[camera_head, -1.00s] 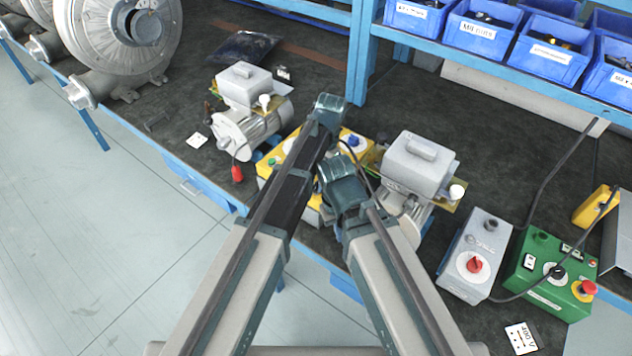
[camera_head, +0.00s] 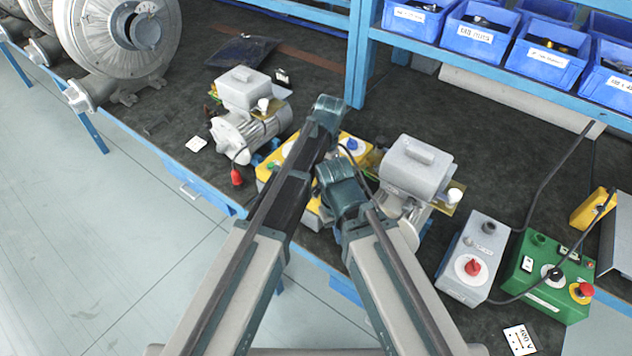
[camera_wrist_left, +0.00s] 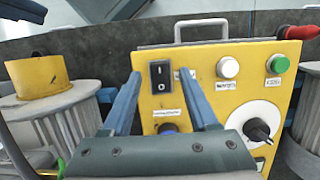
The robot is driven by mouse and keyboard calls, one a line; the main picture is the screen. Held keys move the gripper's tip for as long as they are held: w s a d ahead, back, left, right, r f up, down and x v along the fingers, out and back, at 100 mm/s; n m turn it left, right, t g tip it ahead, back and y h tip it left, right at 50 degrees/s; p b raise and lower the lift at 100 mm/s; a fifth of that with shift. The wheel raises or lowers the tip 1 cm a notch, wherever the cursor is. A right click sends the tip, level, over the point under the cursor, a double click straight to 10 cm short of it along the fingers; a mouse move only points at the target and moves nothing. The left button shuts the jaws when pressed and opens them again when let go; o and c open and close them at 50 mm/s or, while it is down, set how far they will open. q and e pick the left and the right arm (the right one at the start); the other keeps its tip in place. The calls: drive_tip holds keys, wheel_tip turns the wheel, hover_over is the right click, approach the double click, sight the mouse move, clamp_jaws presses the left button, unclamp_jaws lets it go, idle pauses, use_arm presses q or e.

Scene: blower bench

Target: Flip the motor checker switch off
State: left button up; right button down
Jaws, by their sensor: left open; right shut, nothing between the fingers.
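The yellow motor checker (camera_head: 352,144) stands on the bench in the head view, largely hidden behind my arms. In the left wrist view its panel (camera_wrist_left: 215,97) faces me, with a black rocker switch (camera_wrist_left: 161,77) marked I above and O below. I cannot tell which side is pressed. My left gripper (camera_wrist_left: 160,84) is open, its two blue fingers on either side of the switch in the picture; contact is not clear. In the head view my left gripper (camera_head: 328,106) is over the checker. My right gripper (camera_head: 336,170) is shut and empty, just below it in the picture.
The panel also has a white button (camera_wrist_left: 228,68), a green button (camera_wrist_left: 278,64) and a dial knob (camera_wrist_left: 259,130). Motors stand left (camera_head: 240,130) and right (camera_head: 415,165) of the checker. Grey (camera_head: 475,258) and green (camera_head: 548,275) control boxes stand at right. Blue bins (camera_head: 478,30) are behind.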

use_arm(q)
drive_tip(key=p+v, duration=1.2)
drive_tip(key=v, duration=0.1)
use_arm(e)
wheel_tip(320, 180, up, 13)
drive_tip(key=shift+f, duration=0.15)
